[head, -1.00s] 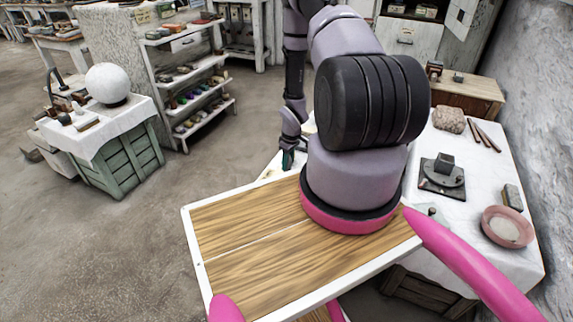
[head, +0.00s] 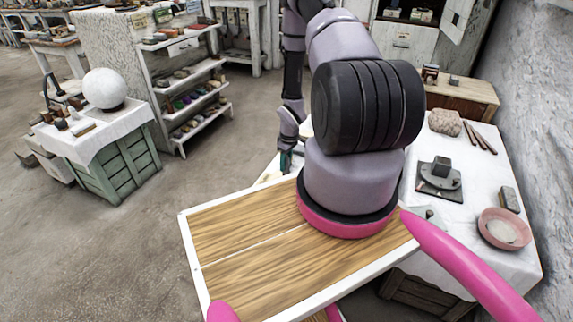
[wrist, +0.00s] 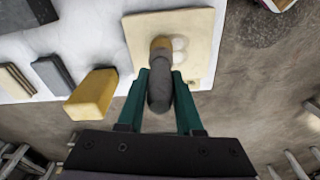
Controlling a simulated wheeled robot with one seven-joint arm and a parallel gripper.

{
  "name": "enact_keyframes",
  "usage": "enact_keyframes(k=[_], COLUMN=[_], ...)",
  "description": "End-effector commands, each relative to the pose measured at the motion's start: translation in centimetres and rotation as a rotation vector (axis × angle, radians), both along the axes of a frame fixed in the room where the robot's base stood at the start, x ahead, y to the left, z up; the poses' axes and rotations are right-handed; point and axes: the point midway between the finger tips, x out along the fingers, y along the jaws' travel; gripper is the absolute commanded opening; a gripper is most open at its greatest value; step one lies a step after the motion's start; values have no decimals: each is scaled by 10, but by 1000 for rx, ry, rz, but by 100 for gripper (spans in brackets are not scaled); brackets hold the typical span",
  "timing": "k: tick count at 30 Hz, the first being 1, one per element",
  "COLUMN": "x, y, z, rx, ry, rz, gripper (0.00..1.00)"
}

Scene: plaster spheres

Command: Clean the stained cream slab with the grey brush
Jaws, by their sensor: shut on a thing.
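In the wrist view, my gripper (wrist: 160,98) has its two green fingers closed on the grey brush (wrist: 159,92). The brush's far end is ochre-brown and lies over the cream slab (wrist: 143,28). I cannot tell whether that end touches the slab. Pale rounded marks (wrist: 180,45) show on the slab just right of the brush end. The slab lies on a white-covered table. In the head view, my gripper (head: 286,160) is small and partly behind my arm, and the brush is not clear there.
A yellow block (wrist: 92,94) and dark grey blocks (wrist: 52,75) lie left of the slab in the wrist view. In the head view, a pink bowl (head: 504,229) and a dark stand (head: 439,180) are on the white table at right. A shelf (head: 190,90) stands behind at left.

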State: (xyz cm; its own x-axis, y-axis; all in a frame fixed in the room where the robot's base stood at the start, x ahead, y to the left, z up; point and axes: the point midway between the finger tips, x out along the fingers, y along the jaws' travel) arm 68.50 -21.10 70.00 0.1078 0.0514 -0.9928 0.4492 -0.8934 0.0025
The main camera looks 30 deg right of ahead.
Motion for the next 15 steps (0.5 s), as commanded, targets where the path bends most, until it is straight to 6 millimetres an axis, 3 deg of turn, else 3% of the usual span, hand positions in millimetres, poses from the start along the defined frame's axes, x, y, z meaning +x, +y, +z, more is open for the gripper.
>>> enact_keyframes(k=[15], x=[6], y=[9], z=[1], rx=[0], ry=[-1], rz=[2], gripper=[0])
